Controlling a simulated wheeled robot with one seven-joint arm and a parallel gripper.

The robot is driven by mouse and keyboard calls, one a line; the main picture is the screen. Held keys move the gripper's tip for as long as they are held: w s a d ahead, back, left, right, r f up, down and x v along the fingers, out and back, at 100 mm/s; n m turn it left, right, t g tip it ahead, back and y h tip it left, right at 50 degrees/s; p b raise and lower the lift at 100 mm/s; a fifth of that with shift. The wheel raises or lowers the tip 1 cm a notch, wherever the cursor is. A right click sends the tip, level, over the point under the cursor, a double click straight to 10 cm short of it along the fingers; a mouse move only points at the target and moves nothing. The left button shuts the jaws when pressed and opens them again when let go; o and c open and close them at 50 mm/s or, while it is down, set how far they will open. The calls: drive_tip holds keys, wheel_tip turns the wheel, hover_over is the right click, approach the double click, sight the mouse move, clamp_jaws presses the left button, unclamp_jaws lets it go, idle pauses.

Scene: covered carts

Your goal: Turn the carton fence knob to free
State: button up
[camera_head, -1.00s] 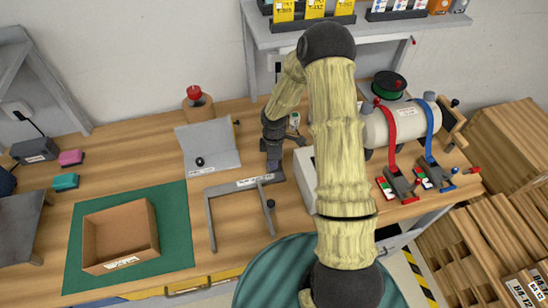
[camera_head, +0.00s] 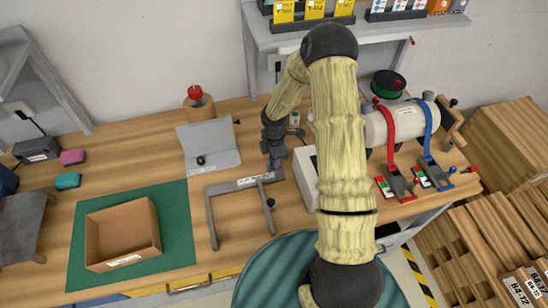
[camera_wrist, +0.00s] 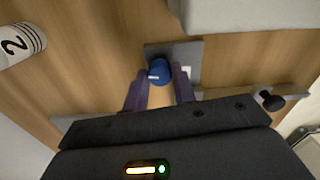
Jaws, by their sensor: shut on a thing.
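The carton fence (camera_head: 211,218) is a grey angular frame with a white label, lying on the wooden bench right of the green mat. In the wrist view, a round blue knob (camera_wrist: 159,70) with a small white mark sits on a grey plate of the fence (camera_wrist: 160,49). My gripper (camera_wrist: 160,80) is shut on this knob, with one purple finger on each side. In the head view, my gripper (camera_head: 274,160) is at the fence's back right corner and mostly hides the knob. I cannot read the knob's setting.
A black knob (camera_head: 271,202) stands on the fence's right arm. A white box (camera_head: 305,172) is close on the right. An open carton (camera_head: 150,220) lies on the green mat (camera_head: 178,202). A grey sloped plate (camera_head: 208,147) stands behind left.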

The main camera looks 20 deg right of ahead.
drive_tip(key=o, duration=1)
drive_tip(key=shift+d, duration=0.1)
drive_tip(key=shift+r, duration=0.1)
wheel_tip(320, 180, up, 17)
drive_tip(key=shift+r+b, duration=0.15)
drive_tip(key=shift+b, duration=0.95)
drive_tip(key=s+r+m+t, duration=0.1)
drive_tip(key=s+m, duration=0.5)
drive_tip(key=s+r+m, duration=0.2)
drive_tip(key=s+m, duration=0.3)
drive_tip(key=m, duration=0.2)
drive_tip(key=s+r+m+t, duration=0.1)
drive_tip(key=s+m, duration=0.5)
drive_tip(key=shift+s+a+r+m+t, duration=0.3)
drive_tip(key=shift+s, duration=0.05)
